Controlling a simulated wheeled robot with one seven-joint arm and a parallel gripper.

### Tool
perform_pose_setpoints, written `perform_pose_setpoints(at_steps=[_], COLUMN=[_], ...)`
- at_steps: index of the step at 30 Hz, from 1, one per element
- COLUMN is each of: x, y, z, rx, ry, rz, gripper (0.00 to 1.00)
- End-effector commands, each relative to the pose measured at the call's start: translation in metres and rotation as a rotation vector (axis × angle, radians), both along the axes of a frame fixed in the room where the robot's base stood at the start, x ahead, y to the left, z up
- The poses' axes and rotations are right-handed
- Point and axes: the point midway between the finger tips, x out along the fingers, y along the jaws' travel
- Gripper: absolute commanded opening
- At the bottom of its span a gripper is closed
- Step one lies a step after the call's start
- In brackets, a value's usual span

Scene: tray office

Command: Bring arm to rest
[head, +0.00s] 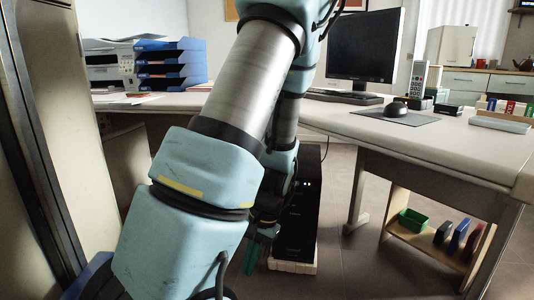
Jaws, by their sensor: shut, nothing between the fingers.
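My arm fills the middle of the head view, its thick blue-and-grey links rising from the lower left to the top. It then folds down behind itself. My gripper (256,254) hangs low behind the arm, pointing down beside the black computer tower, with small green fingers. It is shut and holds nothing that I can see. Part of it is hidden by my own arm link.
A desk (440,140) spans behind and to the right, bearing a monitor (362,45), mouse (396,109) and blue letter trays (170,65). The computer tower (298,215) stands under it. A low shelf (430,250) holds a green bin (413,219). A tall panel stands close at left.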

Motion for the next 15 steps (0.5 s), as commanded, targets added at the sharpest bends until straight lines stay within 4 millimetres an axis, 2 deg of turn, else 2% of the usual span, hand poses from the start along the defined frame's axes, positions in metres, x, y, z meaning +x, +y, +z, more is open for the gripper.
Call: perform_pose_setpoints(at_steps=[1,6,15], x=[0.002,0.007,0.009], y=[0.001,0.005,0.019], z=[0.019,0.067,0.125], rx=[-0.054,-0.173,-0.26], ry=[-0.028,-0.12,-0.258], rz=[0.051,0.173,0.292], gripper=[0.0,0.0,0.0])
